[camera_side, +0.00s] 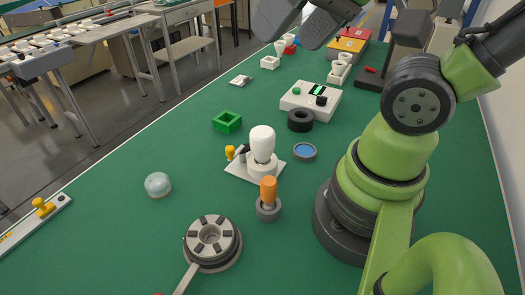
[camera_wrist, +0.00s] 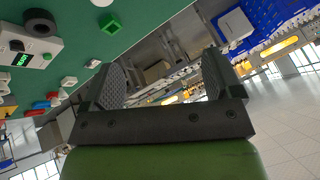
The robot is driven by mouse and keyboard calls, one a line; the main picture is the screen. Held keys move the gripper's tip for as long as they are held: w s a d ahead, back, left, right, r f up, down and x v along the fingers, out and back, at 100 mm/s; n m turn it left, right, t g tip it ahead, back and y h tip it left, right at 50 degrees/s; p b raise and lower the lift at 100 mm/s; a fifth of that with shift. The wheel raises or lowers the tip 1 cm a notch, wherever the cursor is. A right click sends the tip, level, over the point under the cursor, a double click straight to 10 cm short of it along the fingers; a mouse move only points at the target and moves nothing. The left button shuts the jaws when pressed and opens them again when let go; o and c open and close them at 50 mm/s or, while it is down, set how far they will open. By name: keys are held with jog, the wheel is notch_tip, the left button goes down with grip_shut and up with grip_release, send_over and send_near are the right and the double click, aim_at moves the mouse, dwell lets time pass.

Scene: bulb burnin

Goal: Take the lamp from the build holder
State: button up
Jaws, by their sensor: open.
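The lamp, a white bulb (camera_side: 262,142), stands upright in a white holder on a flat base plate (camera_side: 240,171) near the middle of the green table in the side view. I take this to be the build holder. A small yellow knob (camera_side: 230,152) and a dark post are on the same plate, left of the lamp. My gripper (camera_side: 297,20) is high above the table at the top of the side view, well apart from the lamp. In the wrist view my gripper (camera_wrist: 162,78) is open with nothing between its fingers. The lamp is not visible there.
An orange-handled tool (camera_side: 268,190) in a grey cup stands close in front of the holder. A round grey slotted fixture (camera_side: 212,243), a clear dome (camera_side: 158,185), a green square frame (camera_side: 227,121), a blue dish (camera_side: 304,151) and a black ring (camera_side: 300,120) surround it.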

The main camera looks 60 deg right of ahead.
jog(key=w+d+f+g+h, duration=0.1)
jog(key=w+d+f+g, duration=0.3)
jog(key=f, duration=0.3)
jog(key=n+g, duration=0.2)
jog(key=g, duration=0.1)
send_over(266, 132)
jog(key=shift+h, duration=0.4)
notch_tip(266, 132, down, 8)
jog(key=shift+f, duration=0.25)
notch_tip(266, 132, down, 5)
jog(key=shift+r, duration=0.2)
jog(key=shift+w+a+f, duration=0.1)
jog(key=shift+w+f, duration=0.05)
jog(key=shift+f, duration=1.25)
jog(key=shift+w+f, duration=0.1)
jog(key=shift+f, duration=1.25)
jog(key=c, duration=1)
